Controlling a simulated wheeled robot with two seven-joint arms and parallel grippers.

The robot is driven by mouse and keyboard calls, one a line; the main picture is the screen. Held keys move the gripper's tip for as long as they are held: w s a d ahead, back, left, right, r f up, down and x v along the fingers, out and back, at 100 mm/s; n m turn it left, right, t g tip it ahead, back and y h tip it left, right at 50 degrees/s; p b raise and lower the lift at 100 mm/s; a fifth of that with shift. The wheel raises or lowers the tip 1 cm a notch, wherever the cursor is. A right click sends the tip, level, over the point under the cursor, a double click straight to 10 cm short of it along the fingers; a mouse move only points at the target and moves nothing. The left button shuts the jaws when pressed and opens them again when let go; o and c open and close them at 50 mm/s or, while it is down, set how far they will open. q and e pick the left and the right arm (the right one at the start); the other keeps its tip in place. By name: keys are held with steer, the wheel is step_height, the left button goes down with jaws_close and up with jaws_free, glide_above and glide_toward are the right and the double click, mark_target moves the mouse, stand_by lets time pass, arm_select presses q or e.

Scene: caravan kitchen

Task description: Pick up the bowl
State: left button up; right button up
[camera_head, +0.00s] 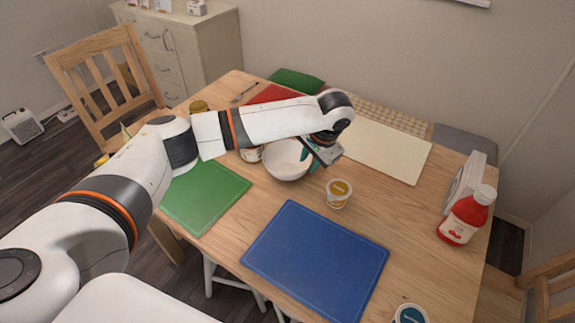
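The white bowl (284,169) stands on the wooden table near its middle. My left arm comes in from the left and reaches across above the bowl. My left gripper (312,158) points down at the bowl's right rim. One teal fingertip shows at the inner side of the rim and another at the outer side. I cannot tell whether they touch or clamp the rim. My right gripper is not in view.
A red bottle (467,215) stands at the right. A jar partly shows behind the bowl.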

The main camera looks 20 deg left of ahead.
mark_target(304, 171)
arm_select(q)
steer(key=x, duration=0.5)
steer(key=shift+a+f, duration=0.2)
steer(key=shift+f, duration=0.1)
steer(key=shift+s, duration=0.1)
steer(key=shift+c, duration=0.4)
steer(key=shift+r, duration=0.1)
jaws_close()
